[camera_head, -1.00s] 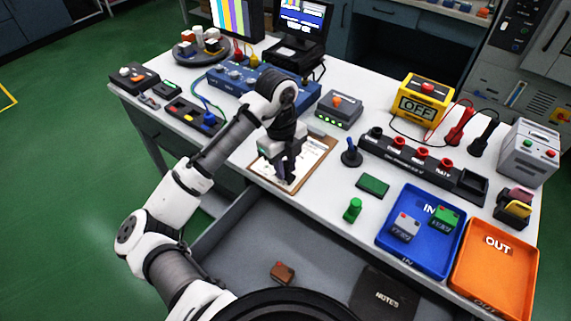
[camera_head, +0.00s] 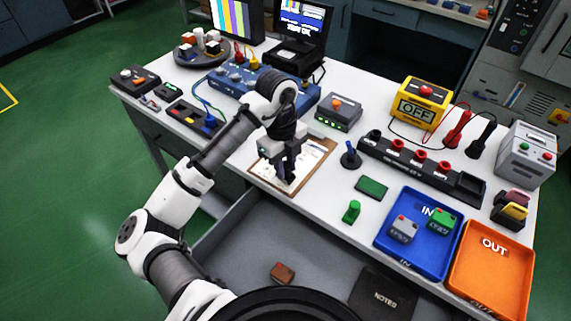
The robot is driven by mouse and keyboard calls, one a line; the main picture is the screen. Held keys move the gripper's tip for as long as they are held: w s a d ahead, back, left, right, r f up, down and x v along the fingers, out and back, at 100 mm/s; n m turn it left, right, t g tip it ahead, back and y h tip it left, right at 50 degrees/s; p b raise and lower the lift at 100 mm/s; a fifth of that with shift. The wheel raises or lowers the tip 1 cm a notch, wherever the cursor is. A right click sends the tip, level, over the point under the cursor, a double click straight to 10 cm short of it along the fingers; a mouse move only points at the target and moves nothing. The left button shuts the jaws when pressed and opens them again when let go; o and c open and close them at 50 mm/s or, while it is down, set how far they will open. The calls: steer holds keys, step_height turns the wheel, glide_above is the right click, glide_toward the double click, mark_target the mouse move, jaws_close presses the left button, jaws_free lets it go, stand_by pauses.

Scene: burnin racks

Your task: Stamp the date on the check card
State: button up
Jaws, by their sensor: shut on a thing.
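The check card is a white printed sheet on a brown clipboard (camera_head: 318,160) near the bench's front edge; my gripper covers part of it. My gripper (camera_head: 287,175) points down over the clipboard, shut on a small dark thing (camera_head: 287,180). That thing is mostly hidden between the fingers, and I cannot tell whether it touches the card. No stamp mark can be made out on the sheet. A blue-handled piece on a round dark base (camera_head: 351,155) stands right of the clipboard. A green knobbed piece (camera_head: 352,211) and a flat green pad (camera_head: 371,188) are nearer the front.
An open grey drawer (camera_head: 235,250) below the bench front holds a brown block (camera_head: 283,273) and a dark notebook (camera_head: 383,299). A blue IN tray (camera_head: 390,250) and orange OUT tray (camera_head: 490,285) lie right. A grey box (camera_head: 338,112) and dark socket strip (camera_head: 420,168) stand behind.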

steer(key=shift+r+p, duration=2.35)
steer(key=shift+r, duration=0.6)
steer(key=shift+f, duration=0.15)
